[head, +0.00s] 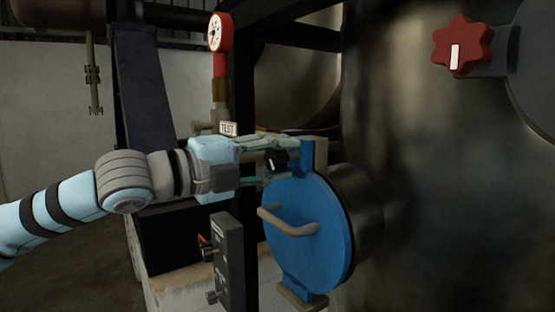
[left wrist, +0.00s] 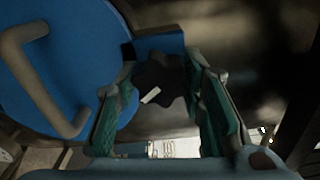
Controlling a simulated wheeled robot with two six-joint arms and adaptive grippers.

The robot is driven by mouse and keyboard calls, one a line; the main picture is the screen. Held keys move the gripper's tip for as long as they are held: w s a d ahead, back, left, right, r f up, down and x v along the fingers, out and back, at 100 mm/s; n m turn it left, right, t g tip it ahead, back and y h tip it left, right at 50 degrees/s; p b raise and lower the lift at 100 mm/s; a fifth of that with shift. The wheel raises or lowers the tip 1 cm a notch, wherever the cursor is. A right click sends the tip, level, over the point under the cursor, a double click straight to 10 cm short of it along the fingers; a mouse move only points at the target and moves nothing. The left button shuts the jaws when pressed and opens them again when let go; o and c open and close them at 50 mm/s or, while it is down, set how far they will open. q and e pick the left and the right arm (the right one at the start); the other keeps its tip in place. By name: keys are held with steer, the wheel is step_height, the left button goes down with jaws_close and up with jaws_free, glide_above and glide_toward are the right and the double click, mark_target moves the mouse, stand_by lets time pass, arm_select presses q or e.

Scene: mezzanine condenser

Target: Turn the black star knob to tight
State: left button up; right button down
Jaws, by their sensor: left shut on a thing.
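The black star knob (head: 277,161) sits at the top of the blue round hatch cover (head: 325,240), by its blue upper lug. My left gripper (head: 271,159) reaches it from the left and is shut on it, one finger above and one below in the head view. In the left wrist view the dark star knob (left wrist: 158,88) with a white mark lies between the two green-padded fingers. The white mark slants there. The fingers partly hide the knob in the head view. My right gripper is not in view.
A bent handle (head: 288,222) sticks out of the hatch cover below my gripper. A red star knob (head: 462,45) is on the tank at upper right. A red gauge (head: 219,32), a TEST tag (head: 228,128) and a grey switch box (head: 229,262) are close to my arm.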

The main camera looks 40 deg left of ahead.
arm_select(q)
steer(key=m, duration=0.3)
steer(key=shift+m, duration=0.3)
steer(key=shift+f+m, duration=0.1)
steer(key=shift+m, duration=1.7)
steer(key=o, duration=1.2)
steer(key=shift+c, duration=0.2)
